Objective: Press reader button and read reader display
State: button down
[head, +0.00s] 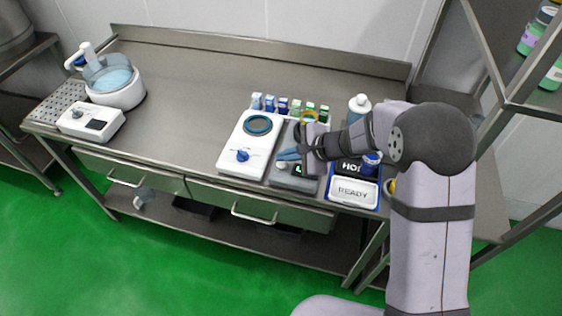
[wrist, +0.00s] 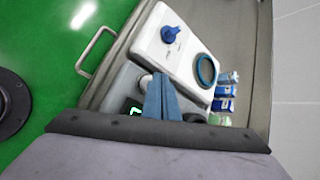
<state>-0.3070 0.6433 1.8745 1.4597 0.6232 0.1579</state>
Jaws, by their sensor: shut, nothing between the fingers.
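The grey reader (head: 283,180) stands on the steel bench, right of a white device; it also shows in the wrist view (wrist: 122,85). Its round pale button (head: 281,163) is at the front left of its top, and in the wrist view the button (wrist: 145,80) lies right beside my fingertips. The dark display (head: 300,170) shows green characters, but my arm and gripper hide part of it and I cannot read it. My gripper (head: 282,155) has blue fingers, shut and empty, just above the button. I cannot tell whether they touch it.
The white device (head: 235,160) with a blue knob and round plate is close on the left. Several small coloured packs (head: 268,103) stand behind. A blue-framed READY tray (head: 353,193) is at right. A water bath (head: 115,82) stands far left; the bench between is clear.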

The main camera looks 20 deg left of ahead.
aim_at(285, 166)
jog(key=shift+r, duration=0.15)
notch_tip(285, 166, up, 5)
jog(key=p, duration=0.3)
jog(key=shift+p, duration=0.3)
dwell(1.0)
jog(key=s+d+f+n+g+h, duration=0.2)
jog(key=s+d+f+n, duration=0.15)
jog(key=s, duration=0.25)
jog(key=s+d+f+n+g+h, duration=0.2)
jog(key=s+d+n, duration=0.1)
jog(key=s+d, duration=0.3)
jog(key=s+d+f+n+g+h, duration=0.2)
jog(key=s+d+n, duration=0.15)
jog(key=s, duration=0.35)
jog(key=s+d+r+n+h, duration=0.2)
jog(key=s+d, duration=0.1)
jog(key=d, duration=0.4)
jog(key=s+d+r+n+h, duration=0.1)
jog(key=s+d+r+n, duration=0.1)
jog(key=s+d, duration=0.3)
jog(key=w+d+r+m+t, duration=0.1)
jog(key=w+d+r+t, duration=0.2)
jog(key=w+d+r, duration=0.1)
jog(key=shift+d+r, duration=0.3)
